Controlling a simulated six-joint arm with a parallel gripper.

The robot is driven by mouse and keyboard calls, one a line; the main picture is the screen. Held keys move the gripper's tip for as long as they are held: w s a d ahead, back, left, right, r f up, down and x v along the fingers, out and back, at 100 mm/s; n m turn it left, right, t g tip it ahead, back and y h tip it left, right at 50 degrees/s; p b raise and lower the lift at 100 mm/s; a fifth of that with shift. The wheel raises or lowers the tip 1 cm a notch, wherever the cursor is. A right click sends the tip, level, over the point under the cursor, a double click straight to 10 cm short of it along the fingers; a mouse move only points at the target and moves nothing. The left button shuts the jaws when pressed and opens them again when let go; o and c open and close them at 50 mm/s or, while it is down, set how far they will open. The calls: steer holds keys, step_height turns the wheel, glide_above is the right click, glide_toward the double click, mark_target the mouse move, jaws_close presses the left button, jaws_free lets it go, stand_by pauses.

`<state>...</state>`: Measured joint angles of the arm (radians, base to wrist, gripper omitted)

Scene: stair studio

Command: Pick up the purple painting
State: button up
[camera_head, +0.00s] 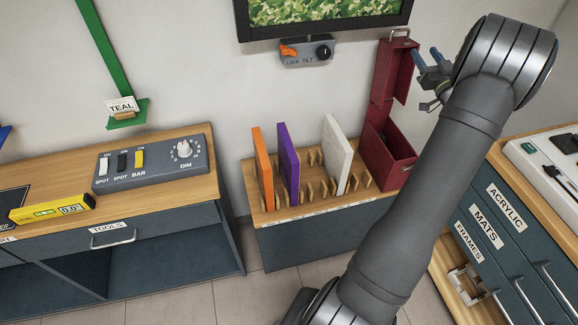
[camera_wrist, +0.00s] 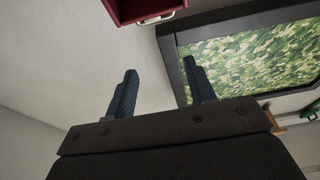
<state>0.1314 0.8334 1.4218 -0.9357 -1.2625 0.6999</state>
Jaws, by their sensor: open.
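The purple painting (camera_head: 288,176) stands on edge in a slot of the wooden-topped rack (camera_head: 312,211) in the head view. An orange panel (camera_head: 262,168) stands to its left and a white panel (camera_head: 337,153) to its right. My gripper (camera_head: 427,60) is up at the right, beside the open red box and well away from the purple painting. In the wrist view my gripper (camera_wrist: 163,88) has its two blue fingers apart with nothing between them. The purple painting is not in the wrist view.
An open red box (camera_head: 393,151) stands at the rack's right end, its lid raised near my gripper. A framed green picture (camera_head: 320,10) hangs above, with a lock-tilt control (camera_head: 306,53) below it. A tools bench (camera_head: 60,200) is left; a labelled drawer cabinet (camera_head: 500,235) is right.

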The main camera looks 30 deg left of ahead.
steer(key=w+d+f+m+t+h, duration=0.1)
steer(key=w+d+m+t+h, duration=0.1)
steer(key=w+m+t+h, duration=0.25)
steer(key=n+g+h, duration=0.5)
steer(key=g+h, duration=0.5)
steer(key=g, duration=0.9)
glide_toward(290, 147)
steer(key=shift+m, duration=0.25)
steer(key=f, duration=0.5)
steer(key=shift+w+a+f, duration=0.1)
steer(key=shift+a+f, duration=0.15)
steer(key=shift+f, duration=0.05)
steer(key=shift+d+f, duration=0.2)
steer(key=shift+f, duration=3)
jaws_close()
